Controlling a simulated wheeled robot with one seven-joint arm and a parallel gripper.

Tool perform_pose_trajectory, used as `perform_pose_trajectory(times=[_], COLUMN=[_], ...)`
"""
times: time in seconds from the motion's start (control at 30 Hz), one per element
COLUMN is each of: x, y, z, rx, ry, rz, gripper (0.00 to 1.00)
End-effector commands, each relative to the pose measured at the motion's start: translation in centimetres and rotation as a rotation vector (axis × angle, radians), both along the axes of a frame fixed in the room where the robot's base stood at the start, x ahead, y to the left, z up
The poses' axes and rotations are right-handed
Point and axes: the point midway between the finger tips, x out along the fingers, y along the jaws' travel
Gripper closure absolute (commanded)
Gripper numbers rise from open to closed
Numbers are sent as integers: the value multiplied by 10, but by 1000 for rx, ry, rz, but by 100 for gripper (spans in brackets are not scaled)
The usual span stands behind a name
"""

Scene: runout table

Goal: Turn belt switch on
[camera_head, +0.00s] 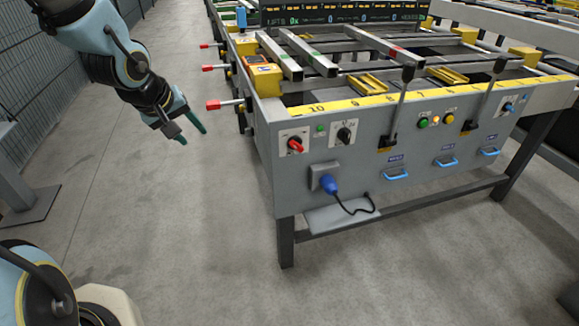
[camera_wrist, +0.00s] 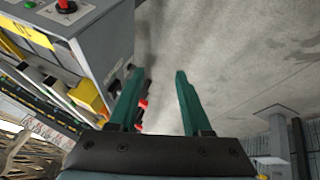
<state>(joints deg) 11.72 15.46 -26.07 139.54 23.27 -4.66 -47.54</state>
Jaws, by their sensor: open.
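The grey front panel (camera_head: 420,150) of the runout table carries several controls. A red-handled rotary switch (camera_head: 296,144) on a white plate is at its left end, and a black rotary switch (camera_head: 345,134) is to the right of it. A small blue-and-black switch (camera_head: 508,107) is at the far right. I cannot read which one is the belt switch. My gripper (camera_head: 193,135) is open and empty in the air left of the panel, apart from it. In the wrist view, its green fingers (camera_wrist: 158,78) are spread over floor, and the red-handled switch (camera_wrist: 66,5) shows at the upper left.
Red-tipped levers (camera_head: 214,104) stick out from the table's left side toward my gripper. Two black upright levers (camera_head: 400,100) rise before the panel. A blue plug (camera_head: 329,184) and cable hang below the switches. Floor left of the table is clear; a mesh fence (camera_head: 40,80) stands beyond.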

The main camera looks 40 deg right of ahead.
Motion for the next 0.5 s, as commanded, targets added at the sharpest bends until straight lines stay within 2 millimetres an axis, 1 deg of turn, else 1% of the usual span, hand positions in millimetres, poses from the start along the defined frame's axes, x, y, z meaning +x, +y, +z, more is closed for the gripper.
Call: perform_pose_trajectory(times=[0.03, 0.1, 0.2, 0.3, 0.33, 0.4, 0.5], x=[-13, -32, -58, -76, -80, -84, -85], y=[-36, -78, -120, -144, -148, -156, -163], z=[-27, -34, -36, -35, -34, -34, -40], rx=[-78, -185, -303, -372, -384, -401, -406], ry=[19, 55, 114, 159, 167, 180, 185], rz=[-31, -64, -96, -117, -121, -125, -126], gripper=[51, 51, 51, 51, 51, 51, 51])
